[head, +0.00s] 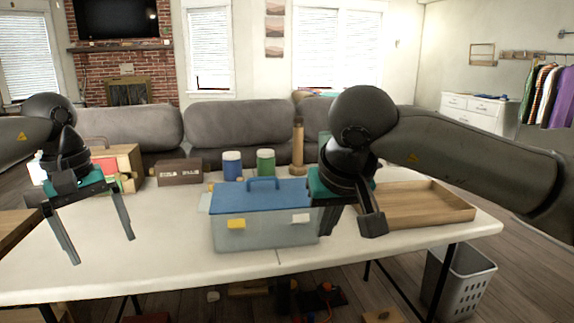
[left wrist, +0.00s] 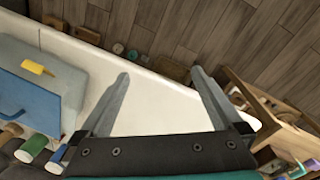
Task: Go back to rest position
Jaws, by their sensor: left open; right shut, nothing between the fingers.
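My left gripper (head: 103,250) is open and empty above the left part of the white table (head: 150,275). Its spread fingers also show in the left wrist view (left wrist: 160,82), with table surface and floor beneath them. My right gripper (head: 372,222) is shut and empty, in front of the right end of the toolbox and the near-left side of the wooden tray. The toolbox (head: 262,235) has a grey body, a blue lid with a handle, and yellow and white latches. It stands on the table between the grippers, and my right gripper hides part of its right end.
Behind the toolbox stand a blue jar (head: 232,168), a green jar (head: 265,164) and a tall brown bottle (head: 297,147). A brown box (head: 181,172) is at the back left. A wooden tray (head: 440,213) lies at right. A grey basket (head: 462,285) stands on the floor.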

